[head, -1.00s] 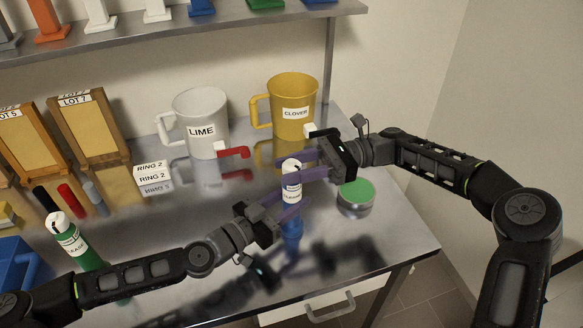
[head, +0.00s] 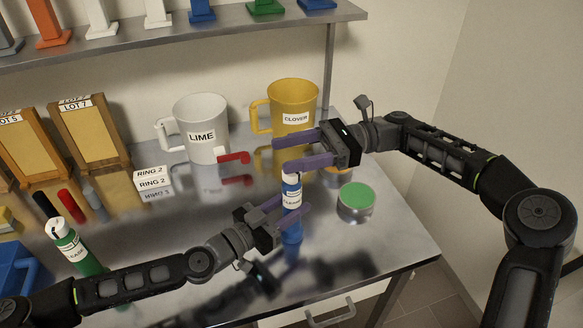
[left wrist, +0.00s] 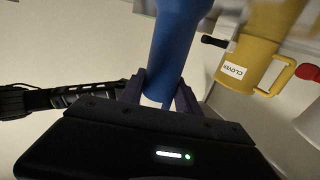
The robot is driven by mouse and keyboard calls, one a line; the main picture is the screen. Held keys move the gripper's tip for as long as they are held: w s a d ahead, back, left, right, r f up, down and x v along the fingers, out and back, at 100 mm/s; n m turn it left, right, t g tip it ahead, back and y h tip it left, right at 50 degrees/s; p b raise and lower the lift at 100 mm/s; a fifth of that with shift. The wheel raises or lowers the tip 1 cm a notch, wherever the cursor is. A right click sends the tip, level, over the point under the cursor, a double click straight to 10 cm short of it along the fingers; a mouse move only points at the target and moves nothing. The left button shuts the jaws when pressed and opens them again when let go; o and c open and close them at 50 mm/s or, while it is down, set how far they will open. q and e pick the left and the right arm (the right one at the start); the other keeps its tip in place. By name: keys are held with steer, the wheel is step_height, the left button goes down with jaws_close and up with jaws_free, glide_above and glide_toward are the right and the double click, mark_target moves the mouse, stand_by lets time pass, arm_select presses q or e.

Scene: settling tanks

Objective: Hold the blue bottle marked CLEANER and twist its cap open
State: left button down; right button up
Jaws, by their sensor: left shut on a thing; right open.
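The blue bottle (head: 292,233) with a white CLEANER label stands upright near the middle of the steel table. My left gripper (head: 293,206) is shut on it around the label, with a purple finger on each side. The left wrist view shows the blue bottle (left wrist: 175,48) between the fingers. A pale top (head: 291,178) shows on the bottle; I cannot tell whether the cap is loosened. My right gripper (head: 280,154) is open and empty, just above the bottle's top and apart from it.
A yellow CLOVER mug (head: 292,97) and white LIME mug (head: 203,115) stand behind. A green-topped tin (head: 357,198) is right of the bottle. A green bottle (head: 75,248), wooden LOT 7 stand (head: 88,132) and RING 2 cards (head: 151,178) are left. A shelf (head: 130,38) runs above.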

step_height(320, 180, up, 4)
steer(key=shift+r, duration=0.1)
steer(key=shift+d, duration=0.1)
steer(key=shift+c, duration=0.2)
